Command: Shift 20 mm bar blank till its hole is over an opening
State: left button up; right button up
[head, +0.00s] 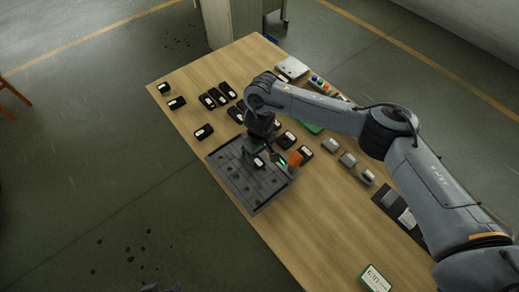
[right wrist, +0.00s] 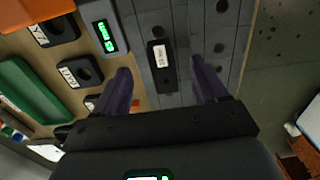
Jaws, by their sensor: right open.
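The bar blank (right wrist: 156,78) is a small black bar with a white label, lying flat on the grey grooved plate (head: 237,182). The label text is too small to read surely. In the head view the blank (head: 259,162) is partly hidden under my right gripper (head: 262,153). My right gripper (right wrist: 164,86) is open, one finger on each side of the blank, with gaps to both. The plate has several round dark openings. My left gripper is not seen.
Several black labelled blocks (head: 204,132) lie on the wooden table (head: 190,105). An orange block (head: 295,159) and a green-lit display (right wrist: 105,37) are beside the plate.

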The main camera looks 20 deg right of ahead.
aim_at(259, 163)
jog(key=shift+f+b, duration=0.5)
jog(key=shift+f, duration=2.5)
jog(key=shift+c, duration=0.4)
grip_shut()
